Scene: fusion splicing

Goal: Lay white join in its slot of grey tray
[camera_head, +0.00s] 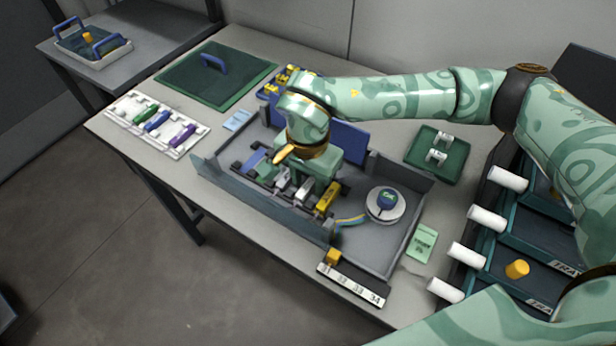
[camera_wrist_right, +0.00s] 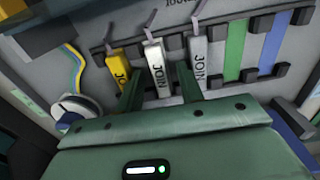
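The grey tray (camera_head: 390,255) stands on the table with a row of joins in it. The white join (camera_wrist_right: 156,68) stands in the row between the yellow join (camera_wrist_right: 119,72) and a grey join (camera_wrist_right: 194,58). In the head view the white join (camera_head: 303,189) is partly covered by my right gripper. My right gripper (camera_head: 314,172) is low over the row. In the right wrist view its two fingers (camera_wrist_right: 159,88) stand on either side of the white join, with visible gaps, so it looks open. Whether the join is fully seated is hidden. My left gripper is out of view.
A white spool (camera_head: 385,205) with coloured fibres lies in the tray's right part. A green dish (camera_head: 437,153) holds white pieces. White cylinders (camera_head: 487,218) line the right racks. The tray's front wall is raised.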

